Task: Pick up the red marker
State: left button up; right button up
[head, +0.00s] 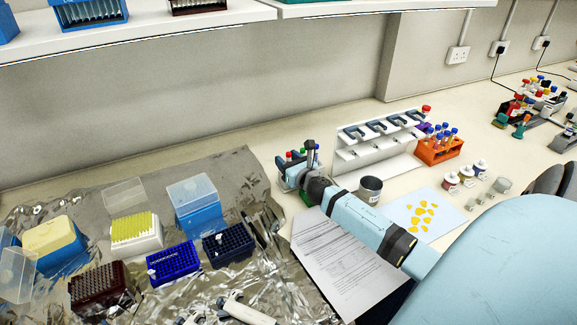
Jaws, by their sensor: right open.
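A small holder (287,174) stands on the bench left of the middle, with colored-capped markers in it. The red marker (289,155) shows as a red cap at the holder's left side. Its lower part is hidden in the holder. A green cap shows beside it. My right gripper (309,152) is at the holder, just right of the red marker, and it is open. It partly covers the holder's right side, and I cannot tell whether it touches anything there. I do not see my left gripper.
Printed paper (345,265) lies below my right arm. A metal cup (370,190), a white pipette stand (375,145) and an orange tube rack (438,150) stand to the right. Crumpled foil (110,190) with tip boxes covers the left. A shelf (160,30) overhangs the back.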

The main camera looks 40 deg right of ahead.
jog(key=shift+w+d, duration=0.1)
jog(key=shift+w, duration=0.5)
grip_shut()
jog(key=shift+s, duration=0.1)
jog(key=shift+r, duration=0.1)
jog(key=shift+d+r, duration=0.1)
jog(key=shift+r, duration=0.45)
notch_tip(320, 180, up, 19)
jog(key=p, duration=0.3)
jog(key=shift+f, duration=0.15)
